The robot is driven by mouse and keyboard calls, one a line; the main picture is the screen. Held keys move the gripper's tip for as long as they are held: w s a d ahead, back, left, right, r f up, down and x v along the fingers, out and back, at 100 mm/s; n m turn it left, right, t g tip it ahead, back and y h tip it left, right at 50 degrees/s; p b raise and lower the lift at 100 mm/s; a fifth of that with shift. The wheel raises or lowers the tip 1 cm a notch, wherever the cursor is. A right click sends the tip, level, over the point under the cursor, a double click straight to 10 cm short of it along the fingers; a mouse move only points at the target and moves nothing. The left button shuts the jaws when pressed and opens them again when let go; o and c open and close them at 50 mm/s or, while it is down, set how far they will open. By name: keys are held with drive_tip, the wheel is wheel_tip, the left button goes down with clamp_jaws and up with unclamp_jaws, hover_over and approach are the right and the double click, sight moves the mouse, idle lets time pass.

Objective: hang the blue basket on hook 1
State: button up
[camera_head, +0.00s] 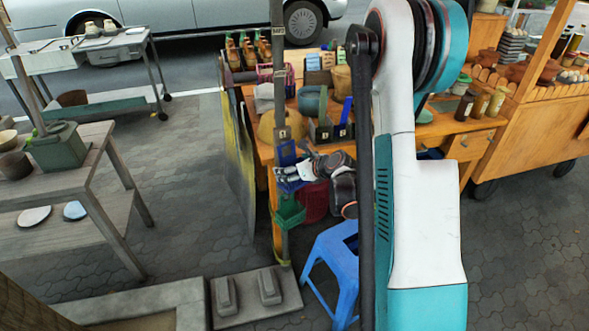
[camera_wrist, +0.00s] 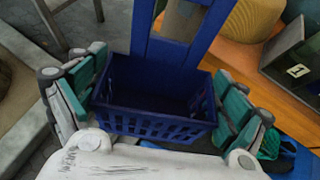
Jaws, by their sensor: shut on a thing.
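The blue basket (camera_wrist: 155,125) sits between the two teal-padded fingers of my gripper (camera_wrist: 160,95), which is shut on its sides. Its tall blue back frame (camera_wrist: 143,25) rises at the far side, with a brownish surface showing through the opening. In the head view my gripper (camera_head: 292,178) holds the basket (camera_head: 286,153) against or just in front of the upright post (camera_head: 279,85) at the stall's corner. I cannot tell whether the basket touches the post. Hook 1 cannot be made out; it may be hidden behind the basket frame.
A green basket (camera_head: 289,213) is low by the post, with a dark red container (camera_head: 313,202) beside it. A blue stool (camera_head: 334,268) stands below. The wooden stall table (camera_head: 262,152) carries many goods. A dark box marked 1 (camera_wrist: 303,65) is at right.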

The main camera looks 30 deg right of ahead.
sight(292, 162)
drive_tip(key=shift+w+d+p, duration=0.2)
drive_tip(key=shift+w, duration=0.5)
drive_tip(key=shift+w+d+p, duration=0.15)
drive_tip(key=shift+w+d, duration=0.05)
drive_tip(key=shift+w, duration=0.5)
drive_tip(key=shift+w+f, duration=0.15)
drive_tip(key=shift+f, duration=0.1)
drive_tip(key=shift+c, duration=0.5)
drive_tip(key=shift+w+d+f+b, duration=0.15)
drive_tip(key=shift+w+b, duration=0.15)
drive_tip(key=shift+b, duration=0.15)
drive_tip(key=c, duration=0.5)
drive_tip(key=shift+w+f, duration=0.1)
drive_tip(key=o, duration=1.4)
drive_tip(key=shift+w, duration=0.15)
drive_tip(key=shift+o, duration=0.2)
drive_tip(key=shift+v, duration=4)
